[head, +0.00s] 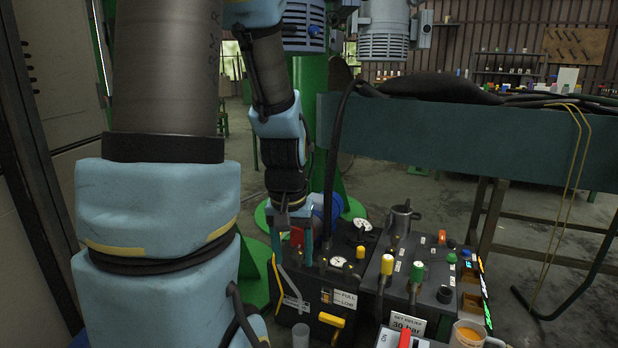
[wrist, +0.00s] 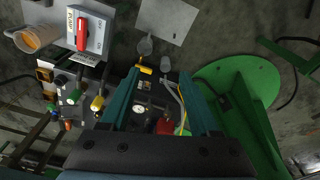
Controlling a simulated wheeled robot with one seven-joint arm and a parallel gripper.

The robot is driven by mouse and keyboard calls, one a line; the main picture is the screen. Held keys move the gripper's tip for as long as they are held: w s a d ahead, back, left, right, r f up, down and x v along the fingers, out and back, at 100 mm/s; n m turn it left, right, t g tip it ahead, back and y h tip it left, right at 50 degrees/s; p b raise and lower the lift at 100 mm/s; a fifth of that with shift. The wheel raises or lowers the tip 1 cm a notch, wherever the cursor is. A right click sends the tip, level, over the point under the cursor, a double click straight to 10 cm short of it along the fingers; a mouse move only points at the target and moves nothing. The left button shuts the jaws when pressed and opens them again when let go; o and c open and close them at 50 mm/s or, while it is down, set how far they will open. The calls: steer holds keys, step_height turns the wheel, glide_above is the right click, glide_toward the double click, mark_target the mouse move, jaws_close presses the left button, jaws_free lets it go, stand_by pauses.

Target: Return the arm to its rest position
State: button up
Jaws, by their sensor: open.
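My arm hangs down in the left half of the head view, with my gripper (head: 293,245) at its lower end. Its two teal fingers stand apart. In the wrist view my gripper (wrist: 160,78) is also open, with no object held between its fingers. It is over the left part of a black control unit (head: 345,275), which has a round gauge (head: 338,261) and a yellow lever (head: 332,320). A red part (head: 297,237) shows between the fingers in the head view. I cannot tell the exact gap between the fingertips and the unit.
A panel with valves (head: 425,265) stands right of the unit. A cup of orange liquid (head: 468,334) and a red-switch box (wrist: 88,32) are in front. A teal bench (head: 470,140) and green column (head: 312,110) are behind. Open floor (head: 400,190) shows under the bench.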

steer(key=s+a+r, duration=0.2)
steer(key=s+a, duration=0.1)
steer(key=a, duration=0.1)
step_height(320, 180, up, 24)
steer(key=p, duration=2.5)
steer(key=shift+w+d+r, duration=0.15)
steer(key=shift+w+d, duration=0.05)
steer(key=shift+w, duration=0.1)
